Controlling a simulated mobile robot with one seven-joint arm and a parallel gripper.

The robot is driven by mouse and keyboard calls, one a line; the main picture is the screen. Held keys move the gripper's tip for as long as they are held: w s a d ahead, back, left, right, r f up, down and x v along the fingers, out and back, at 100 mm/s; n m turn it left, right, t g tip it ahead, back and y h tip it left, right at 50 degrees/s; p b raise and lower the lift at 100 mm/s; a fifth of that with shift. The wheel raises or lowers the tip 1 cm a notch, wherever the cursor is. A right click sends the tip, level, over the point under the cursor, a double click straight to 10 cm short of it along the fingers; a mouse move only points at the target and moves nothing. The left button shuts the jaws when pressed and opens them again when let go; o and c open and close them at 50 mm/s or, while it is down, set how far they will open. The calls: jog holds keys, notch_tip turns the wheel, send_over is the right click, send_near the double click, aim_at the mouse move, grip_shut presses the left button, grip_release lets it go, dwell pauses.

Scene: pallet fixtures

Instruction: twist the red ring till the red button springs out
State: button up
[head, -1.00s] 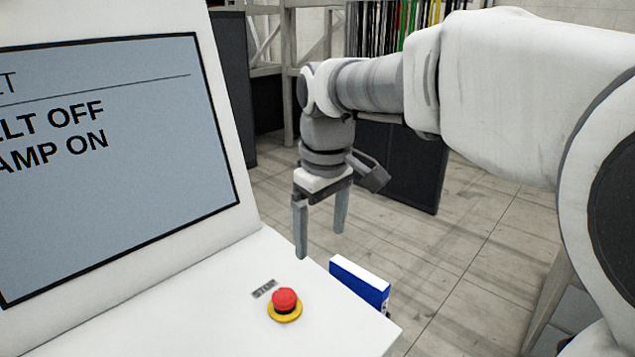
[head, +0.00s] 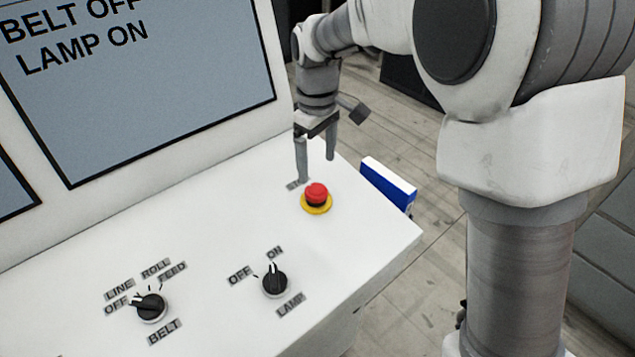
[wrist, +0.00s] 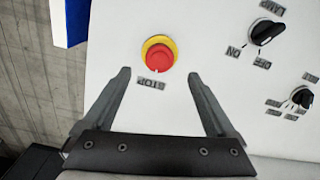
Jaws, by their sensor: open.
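The red button (head: 316,193) is a mushroom-shaped stop button on a yellow base (head: 318,209), on the white sloping panel near its right end. In the wrist view the red button (wrist: 161,65) lies ahead of the fingertips, about midway between their lines, with the STOP label (wrist: 151,84) nearer the gripper. My gripper (head: 316,170) points down above the panel, behind the button in the head view. Its two fingers are wide apart with nothing between them. It appears clear of the button. No ring separate from the red cap can be made out.
A lamp knob (head: 275,281) and a belt knob (head: 150,307) stand on the same panel (head: 215,225), left of the button in the head view. A screen (head: 140,75) rises behind them. A blue and white box (head: 388,184) is at the panel's right edge.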

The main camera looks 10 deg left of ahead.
aim_at(317, 190)
notch_tip(317, 190, down, 7)
jog(key=shift+f, duration=0.1)
dwell(0.3)
